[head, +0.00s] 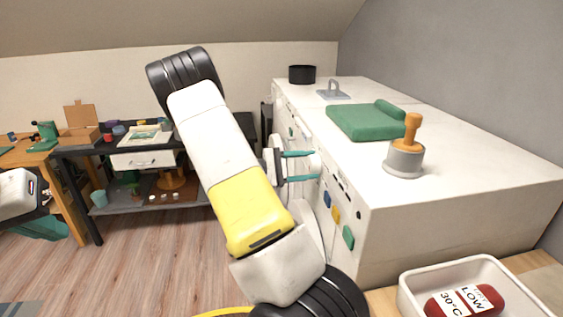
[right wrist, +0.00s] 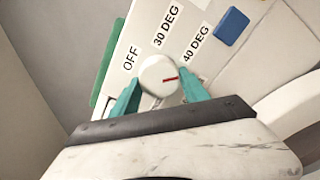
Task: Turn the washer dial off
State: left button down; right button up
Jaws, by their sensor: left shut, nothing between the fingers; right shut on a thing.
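The white round washer dial (right wrist: 159,76) shows in the right wrist view, with a red mark pointing right, nearest the 40 DEG label (right wrist: 196,43). The 30 DEG label (right wrist: 168,26) and the OFF label (right wrist: 130,58) lie above and to the upper left of the dial. My right gripper (right wrist: 158,92) is shut on the dial, one teal finger on each side. In the head view my right gripper (head: 317,166) is at the front of the white counter unit. My left gripper (head: 42,228) is at the left edge, shut and empty, away from the dial.
The white counter (head: 470,165) carries a green folded towel (head: 368,121), a stamp-like grey object with an orange handle (head: 405,155) and a black pot (head: 302,74). A white tray (head: 408,293) holds a red item marked LOW 30°C. Green, yellow and blue tabs line the front.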

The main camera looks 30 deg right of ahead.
jog(key=n, duration=0.7)
jog(key=shift+s+f, duration=0.1)
jog(key=shift+f, duration=0.05)
jog(key=n, duration=0.6)
jog(key=shift+s+a+n, duration=0.15)
jog(key=shift+n, duration=0.25)
jog(key=n, duration=0.7)
jog(key=shift+s, duration=0.1)
jog(key=n, duration=0.6)
jog(key=shift+r+n, duration=0.25)
jog(key=shift+n, duration=0.15)
jog(key=o, duration=1.4)
jog(key=shift+c, duration=0.2)
